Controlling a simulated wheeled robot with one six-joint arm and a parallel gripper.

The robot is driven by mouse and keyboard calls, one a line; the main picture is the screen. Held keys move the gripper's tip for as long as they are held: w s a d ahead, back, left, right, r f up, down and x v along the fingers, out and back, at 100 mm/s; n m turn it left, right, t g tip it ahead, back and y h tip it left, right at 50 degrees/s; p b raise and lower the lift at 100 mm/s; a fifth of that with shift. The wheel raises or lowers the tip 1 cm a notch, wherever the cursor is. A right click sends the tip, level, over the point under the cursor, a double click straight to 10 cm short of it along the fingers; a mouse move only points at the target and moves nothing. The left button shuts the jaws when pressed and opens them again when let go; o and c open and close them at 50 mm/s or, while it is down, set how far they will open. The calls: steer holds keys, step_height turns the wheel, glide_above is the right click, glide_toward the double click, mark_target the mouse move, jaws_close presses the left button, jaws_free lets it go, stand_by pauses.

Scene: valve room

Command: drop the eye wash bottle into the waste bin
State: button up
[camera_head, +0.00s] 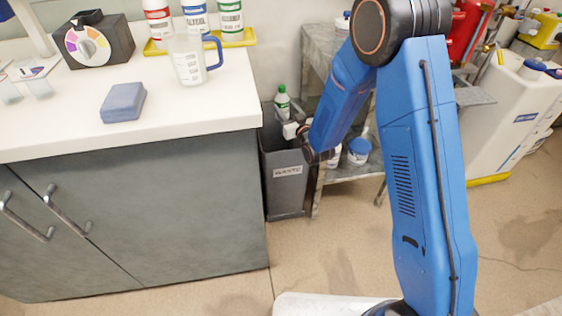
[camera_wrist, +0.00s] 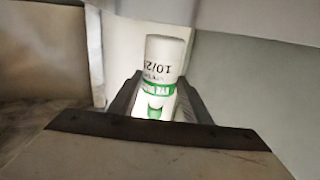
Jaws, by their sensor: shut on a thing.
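The eye wash bottle (camera_head: 282,101) is white with a green cap and shows above the waste bin in the head view. In the wrist view the white bottle (camera_wrist: 166,58) with green print sits between the fingers of my gripper (camera_wrist: 158,98). My gripper (camera_head: 288,124) is shut on it, over the bin's opening. The waste bin (camera_head: 286,192) is grey, with a white label on its front, and stands on the floor against the counter's right end. The bottle's lower part is hidden in the head view, and so is the inside of the bin.
The white counter (camera_head: 190,104) on the left bears a blue sponge (camera_head: 123,102), a measuring jug (camera_head: 188,62) and several bottles on a yellow tray. A metal shelf (camera_head: 352,172) stands right of the bin. A white tank (camera_head: 515,115) is farther right. Floor in front is clear.

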steer(key=shift+f, duration=1)
steer(key=o, duration=1.3)
steer(key=shift+s, duration=0.1)
